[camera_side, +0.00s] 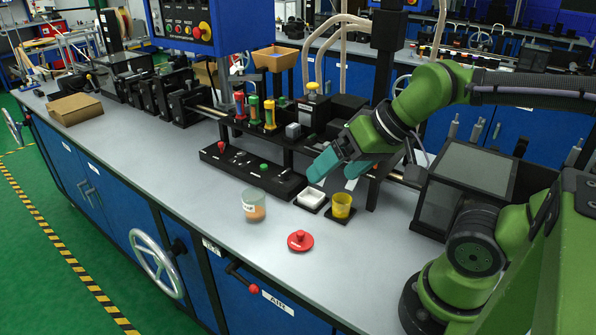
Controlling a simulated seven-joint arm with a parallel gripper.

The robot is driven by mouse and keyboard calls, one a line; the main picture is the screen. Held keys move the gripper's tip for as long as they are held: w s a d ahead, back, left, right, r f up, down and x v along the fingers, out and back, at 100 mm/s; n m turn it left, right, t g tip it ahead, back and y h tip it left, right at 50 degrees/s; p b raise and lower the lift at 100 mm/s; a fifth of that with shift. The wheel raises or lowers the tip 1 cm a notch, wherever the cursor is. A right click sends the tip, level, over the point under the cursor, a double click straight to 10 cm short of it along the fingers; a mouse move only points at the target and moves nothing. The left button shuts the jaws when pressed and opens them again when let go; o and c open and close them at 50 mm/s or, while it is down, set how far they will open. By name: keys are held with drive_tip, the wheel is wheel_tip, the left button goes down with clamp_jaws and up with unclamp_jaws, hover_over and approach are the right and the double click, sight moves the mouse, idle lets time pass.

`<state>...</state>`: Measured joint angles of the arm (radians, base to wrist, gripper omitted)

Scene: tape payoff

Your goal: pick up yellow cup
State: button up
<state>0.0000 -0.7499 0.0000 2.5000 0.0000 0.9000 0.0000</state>
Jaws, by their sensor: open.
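The yellow cup (342,205) stands upright on a small dark pad near the middle of the grey bench. My gripper (335,172) has teal fingers and hangs above the cup and slightly to its left, apart from it. The fingers are open, and I see nothing held between them. The cup's whole front side and rim are visible.
A white square dish (311,197) sits just left of the cup. A clear jar (254,206) with orange contents and a red lid (300,241) lie nearer the front. A black fixture (250,170) stands behind. The grey bench (375,262) is bare at front right.

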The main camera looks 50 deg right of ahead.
drive_tip(key=shift+c, duration=0.2)
idle(0.3)
drive_tip(key=c, duration=0.5)
drive_tip(key=shift+o, duration=0.2)
drive_tip(key=g+h, duration=0.2)
drive_tip(key=g, duration=0.5)
approach(341, 199)
drive_tip(key=f, duration=0.2)
drive_tip(key=a+f, duration=0.1)
drive_tip(key=f, duration=0.5)
drive_tip(key=shift+s+a+f, duration=0.2)
drive_tip(key=shift+s+a, duration=0.15)
drive_tip(key=shift+s, duration=0.05)
